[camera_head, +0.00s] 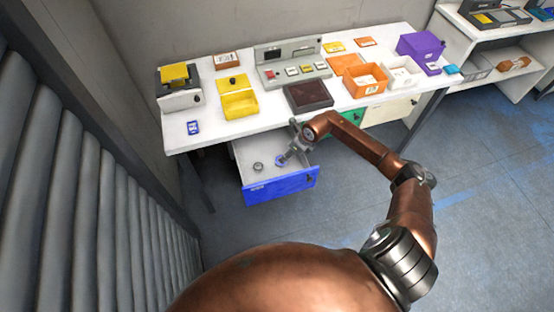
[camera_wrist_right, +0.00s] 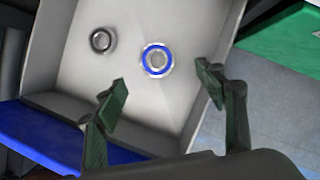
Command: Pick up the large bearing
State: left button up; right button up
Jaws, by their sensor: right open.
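A large bearing with a blue ring (camera_wrist_right: 157,60) lies flat on the floor of the open drawer (camera_head: 255,189). It also shows in the head view (camera_head: 280,161), partly behind the gripper. A smaller dark grey bearing (camera_wrist_right: 102,40) lies to its left, and it shows in the head view too (camera_head: 258,166). My right gripper (camera_wrist_right: 162,78) is open and empty, its two fingers apart on either side of the blue-ringed bearing in the picture. In the head view the right gripper (camera_head: 285,158) reaches into the drawer from the right. No contact shows. My left gripper is out of view.
The drawer's blue front and grey walls surround the bearings. The white table (camera_head: 212,136) overhangs the drawer's back. On it stand a dark red box (camera_head: 308,96), a yellow box (camera_head: 238,101) and an orange box (camera_head: 365,80). A green drawer (camera_head: 352,119) is beside the arm.

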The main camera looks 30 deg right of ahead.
aim_at(287, 162)
jog(key=x, duration=0.3)
jog(key=shift+b, duration=0.3)
jog(key=x, duration=0.3)
jog(key=b+x, duration=0.1)
jog(key=x, duration=0.1)
jog(key=shift+s+a+f, duration=0.15)
jog(key=shift+s+a, duration=0.1)
jog(key=shift+a, duration=0.05)
jog(key=shift+w+f, duration=0.15)
jog(key=shift+f, duration=0.25)
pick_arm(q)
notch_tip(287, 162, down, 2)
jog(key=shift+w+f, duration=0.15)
pick_arm(e)
jog(key=shift+c, duration=0.5)
jog(key=c, duration=1.3)
